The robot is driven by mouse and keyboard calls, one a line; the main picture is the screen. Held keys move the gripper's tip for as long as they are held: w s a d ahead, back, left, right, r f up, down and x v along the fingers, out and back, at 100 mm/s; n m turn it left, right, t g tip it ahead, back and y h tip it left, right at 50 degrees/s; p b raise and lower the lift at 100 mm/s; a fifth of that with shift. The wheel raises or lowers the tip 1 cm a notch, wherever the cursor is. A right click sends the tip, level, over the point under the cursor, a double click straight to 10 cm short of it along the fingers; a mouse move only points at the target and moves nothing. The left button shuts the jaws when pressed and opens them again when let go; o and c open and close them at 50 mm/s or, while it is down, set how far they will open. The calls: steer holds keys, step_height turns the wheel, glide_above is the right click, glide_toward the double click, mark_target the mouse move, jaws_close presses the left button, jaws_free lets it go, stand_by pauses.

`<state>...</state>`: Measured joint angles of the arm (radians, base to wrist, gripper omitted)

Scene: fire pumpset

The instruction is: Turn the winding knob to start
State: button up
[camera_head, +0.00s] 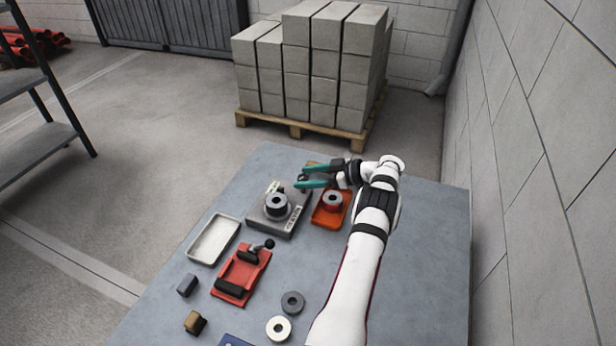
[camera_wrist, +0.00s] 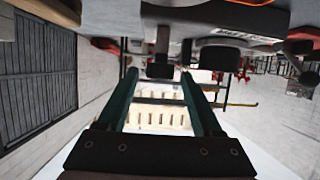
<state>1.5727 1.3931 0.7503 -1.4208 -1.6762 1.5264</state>
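A grey pump unit (camera_head: 268,226) with a lettered front edge stands on the table and carries a dark round ring-shaped part (camera_head: 276,205). I cannot tell for sure which part is the winding knob; a small dark knob-like part (camera_head: 302,180) is at the unit's far right corner. My gripper (camera_head: 299,178), with teal fingers, points left at this corner, just beyond the orange tray. In the wrist view its fingers (camera_wrist: 158,74) are apart, and a dark block (camera_wrist: 160,68) shows between or beyond the tips. Contact cannot be told. The unit's lettered edge (camera_wrist: 245,37) is at the top there.
A white tray (camera_head: 205,256), a red lever fixture (camera_head: 232,276), small blocks and two loose rings (camera_head: 292,302) lie nearer. The table's right side is clear. Stacked blocks stand behind.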

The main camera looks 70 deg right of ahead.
steer(key=a+v, duration=0.1)
steer(key=v, duration=1.5)
steer(key=shift+d, duration=0.35)
steer(key=shift+w, duration=0.1)
